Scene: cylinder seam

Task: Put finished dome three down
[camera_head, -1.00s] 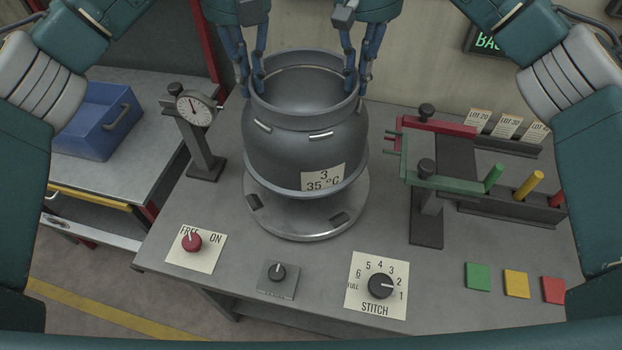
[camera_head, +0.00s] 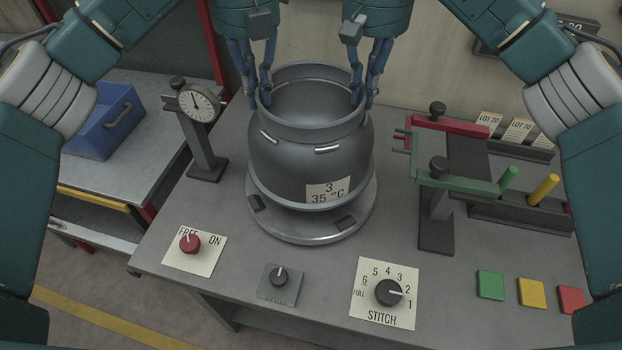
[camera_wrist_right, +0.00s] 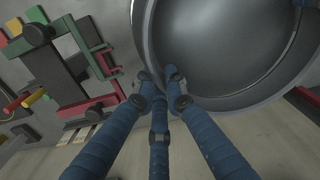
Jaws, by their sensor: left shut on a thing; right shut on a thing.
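The dome is a dark grey vessel (camera_head: 285,165) with an open collar at the top and a label reading "3, 35 °C" (camera_head: 328,191). It is upright, directly over the round grey turntable (camera_head: 300,235). I cannot tell whether its lower edge touches the turntable. My left gripper (camera_head: 262,98) is shut on the left of the collar, and my right gripper (camera_head: 362,100) is shut on its right. In the right wrist view, the blue fingers (camera_wrist_right: 160,90) meet the dome's rim (camera_wrist_right: 143,45).
A dial gauge on a stand (camera_head: 200,104) is left of the dome. A clamp stand with red and green arms (camera_head: 440,185) is at right. A red knob (camera_head: 190,243), a small black knob (camera_head: 280,275) and the STITCH dial (camera_head: 389,292) are in front. A blue bin (camera_head: 103,125) is far left.

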